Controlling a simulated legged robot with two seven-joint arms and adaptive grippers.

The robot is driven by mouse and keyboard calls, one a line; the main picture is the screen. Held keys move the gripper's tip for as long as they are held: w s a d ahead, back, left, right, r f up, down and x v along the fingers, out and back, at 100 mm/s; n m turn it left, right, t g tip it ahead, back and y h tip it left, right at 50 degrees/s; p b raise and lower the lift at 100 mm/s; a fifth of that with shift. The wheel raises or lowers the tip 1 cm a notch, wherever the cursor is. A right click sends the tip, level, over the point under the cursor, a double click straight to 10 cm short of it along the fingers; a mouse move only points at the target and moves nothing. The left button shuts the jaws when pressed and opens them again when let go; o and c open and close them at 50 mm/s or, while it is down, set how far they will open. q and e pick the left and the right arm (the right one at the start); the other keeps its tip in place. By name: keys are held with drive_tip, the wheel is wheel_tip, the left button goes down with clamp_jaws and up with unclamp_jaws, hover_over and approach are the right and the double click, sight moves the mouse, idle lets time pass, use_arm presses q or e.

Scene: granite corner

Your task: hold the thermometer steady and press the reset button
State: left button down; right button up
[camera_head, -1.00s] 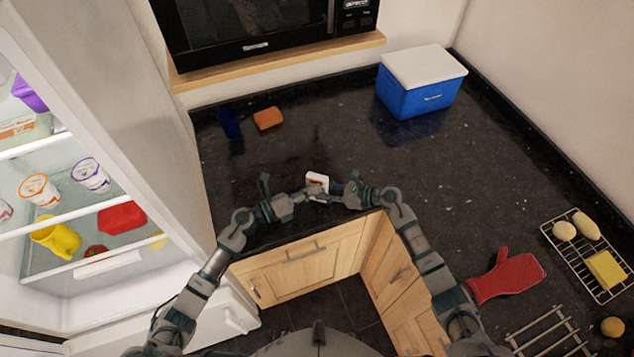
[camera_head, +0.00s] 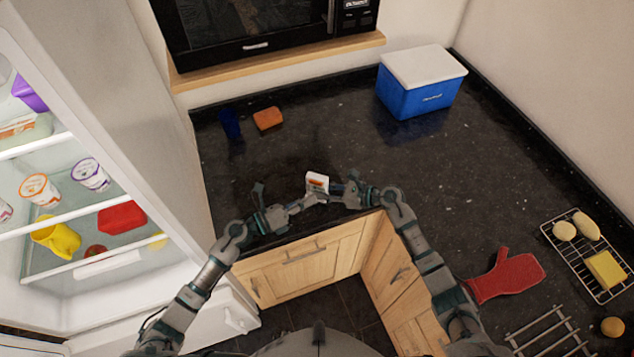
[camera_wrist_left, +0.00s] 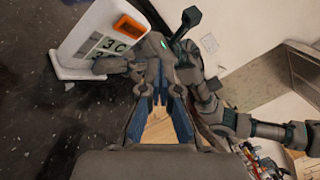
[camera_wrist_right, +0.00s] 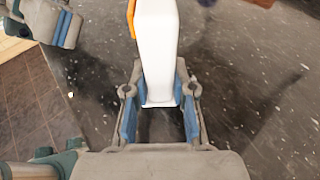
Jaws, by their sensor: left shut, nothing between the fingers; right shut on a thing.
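The thermometer (camera_head: 317,181) is a small white block near the counter's front edge in the head view. The left wrist view shows its face (camera_wrist_left: 95,45) with dark characters and a raised orange patch (camera_wrist_left: 130,27), perhaps the reset button. My right gripper (camera_head: 335,194) is shut on the thermometer; in the right wrist view its fingers (camera_wrist_right: 160,98) flank the lower end of the white body (camera_wrist_right: 158,45). My left gripper (camera_head: 318,199) is shut and empty, just in front of the thermometer. In the left wrist view its fingertips (camera_wrist_left: 158,85) are close together, below and right of the orange patch.
A blue cup (camera_head: 230,124) and orange sponge (camera_head: 268,118) stand behind on the dark counter (camera_head: 330,140). A blue cooler box (camera_head: 420,95) is at the back right. A red mitt (camera_head: 510,275) and wire rack (camera_head: 575,262) lie right. An open fridge (camera_head: 70,200) stands left.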

use_arm(q)
drive_tip(key=shift+s+a, duration=0.2)
drive_tip(key=shift+s, duration=0.45)
drive_tip(key=shift+s+a, duration=0.2)
drive_tip(key=shift+s, duration=0.45)
use_arm(e)
drive_tip(key=o, duration=0.9)
drive_tip(key=shift+o, duration=0.2)
